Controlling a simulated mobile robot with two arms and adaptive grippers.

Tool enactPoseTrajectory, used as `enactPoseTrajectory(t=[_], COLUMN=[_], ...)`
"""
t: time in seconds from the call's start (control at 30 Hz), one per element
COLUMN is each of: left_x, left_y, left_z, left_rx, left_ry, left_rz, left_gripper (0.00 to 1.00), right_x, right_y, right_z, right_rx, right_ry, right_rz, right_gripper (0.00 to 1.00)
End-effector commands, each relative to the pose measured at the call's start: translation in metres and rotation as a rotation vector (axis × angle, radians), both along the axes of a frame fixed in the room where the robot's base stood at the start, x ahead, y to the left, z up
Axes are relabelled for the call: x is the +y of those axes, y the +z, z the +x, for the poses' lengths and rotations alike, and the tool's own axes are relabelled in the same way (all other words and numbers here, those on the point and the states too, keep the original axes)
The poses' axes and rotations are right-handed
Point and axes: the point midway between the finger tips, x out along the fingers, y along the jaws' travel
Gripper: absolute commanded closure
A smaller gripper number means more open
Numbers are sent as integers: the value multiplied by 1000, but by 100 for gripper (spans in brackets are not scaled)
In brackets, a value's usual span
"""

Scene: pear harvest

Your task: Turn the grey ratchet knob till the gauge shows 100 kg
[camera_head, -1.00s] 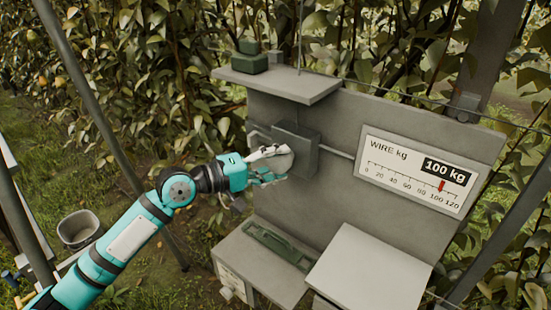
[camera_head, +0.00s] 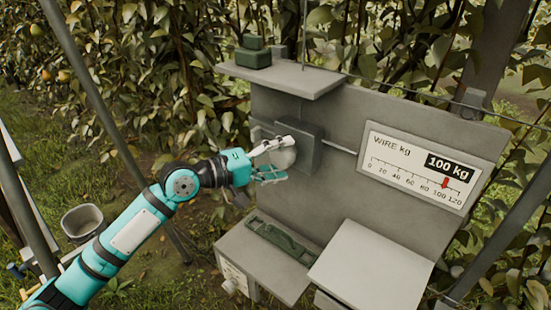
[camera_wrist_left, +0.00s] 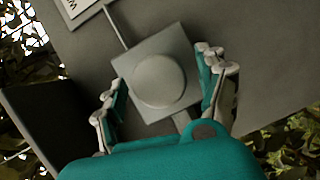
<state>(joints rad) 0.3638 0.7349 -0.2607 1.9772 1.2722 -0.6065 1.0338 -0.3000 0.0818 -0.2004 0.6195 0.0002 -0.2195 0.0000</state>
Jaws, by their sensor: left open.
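The grey round knob (camera_head: 281,153) sits on a square grey block on the upright grey panel. In the left wrist view the knob (camera_wrist_left: 160,80) lies between my spread fingers, with a gap on both sides. My left gripper (camera_head: 271,160) is open at the knob's front; it also shows in the left wrist view (camera_wrist_left: 161,88). The gauge (camera_head: 419,167), labelled WIRE kg, reads 100 kg, with its red pointer (camera_head: 445,183) at about the 100 mark. My right gripper is not in view.
A grey shelf (camera_head: 315,84) with a green block (camera_head: 252,58) juts out above the knob. Below are a ledge holding a green tool (camera_head: 283,243) and a pale sloped plate (camera_head: 372,270). A bucket (camera_head: 82,222) stands on the grass at left.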

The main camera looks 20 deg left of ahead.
Motion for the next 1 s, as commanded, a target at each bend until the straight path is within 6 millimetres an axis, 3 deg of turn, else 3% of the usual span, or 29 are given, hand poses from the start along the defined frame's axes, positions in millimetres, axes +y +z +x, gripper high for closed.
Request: enactPoseTrajectory(t=[0.17,0.6,1.0], left_x=[10,63,80], left_y=[0,8,13], left_z=[-10,-71,-89], left_rx=[1,7,1], left_ry=[2,1,-1], left_rz=[3,2,1], left_gripper=[26,26,26], right_x=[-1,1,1], right_y=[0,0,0], right_z=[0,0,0], right_rx=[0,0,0], right_ry=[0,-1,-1], right_rz=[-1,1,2], right_gripper=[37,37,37])
